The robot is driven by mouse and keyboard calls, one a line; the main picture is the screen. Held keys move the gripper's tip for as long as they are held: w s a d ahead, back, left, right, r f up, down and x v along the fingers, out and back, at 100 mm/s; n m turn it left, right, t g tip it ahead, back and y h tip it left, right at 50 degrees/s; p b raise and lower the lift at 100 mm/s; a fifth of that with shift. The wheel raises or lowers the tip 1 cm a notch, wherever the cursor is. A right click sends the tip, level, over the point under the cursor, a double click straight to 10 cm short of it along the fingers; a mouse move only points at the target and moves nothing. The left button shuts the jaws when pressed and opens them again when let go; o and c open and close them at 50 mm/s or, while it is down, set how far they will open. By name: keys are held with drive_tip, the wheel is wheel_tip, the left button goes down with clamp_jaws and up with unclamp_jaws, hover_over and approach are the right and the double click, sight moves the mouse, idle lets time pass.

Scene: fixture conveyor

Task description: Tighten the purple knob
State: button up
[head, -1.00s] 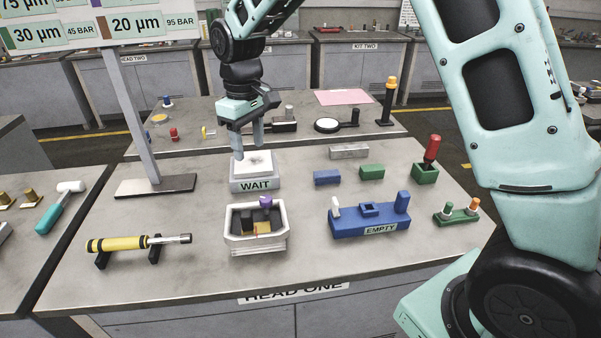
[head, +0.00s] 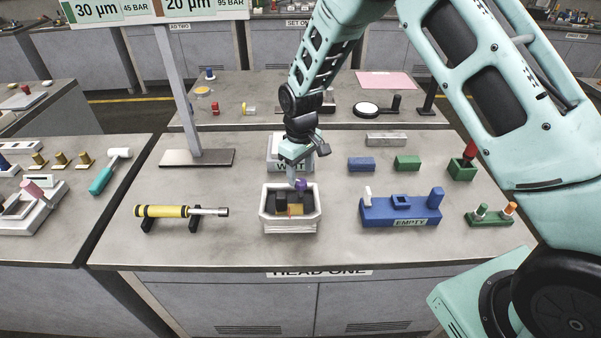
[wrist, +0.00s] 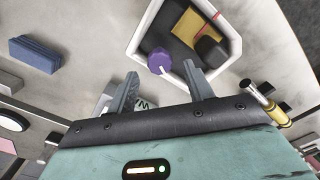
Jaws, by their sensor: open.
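The purple knob (head: 300,185) sits at the back of a white tray (head: 290,228) on the bench, among black parts and a yellow-brown piece. In the wrist view the knob (wrist: 160,61) shows a pale pointer mark, and it lies just beyond my fingertips, nearer the left finger. My gripper (wrist: 158,75) is open and empty, with its two fingers apart. In the head view my gripper (head: 297,180) hangs over the back edge of the tray, close to the knob. I cannot tell whether a finger touches it.
A block marked WAIT (head: 275,160) stands behind the tray, partly hidden by my gripper. A blue fixture marked EMPTY (head: 385,212) stands to the right. A yellow-handled tool (head: 165,211) rests on black stands to the left. Bare bench separates them.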

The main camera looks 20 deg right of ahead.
sight(301, 184)
drive_tip(key=shift+f, duration=1.4)
drive_tip(key=shift+c, duration=0.3)
drive_tip(key=c, duration=0.9)
drive_tip(key=shift+m, duration=0.4)
drive_tip(key=m+b, duration=0.1)
drive_tip(key=m, duration=0.2)
drive_tip(key=shift+m+b, duration=0.3)
drive_tip(key=shift+m, duration=0.1)
drive_tip(key=m+b, duration=0.1)
drive_tip(key=m, duration=0.5)
drive_tip(key=shift+d+r, duration=0.1)
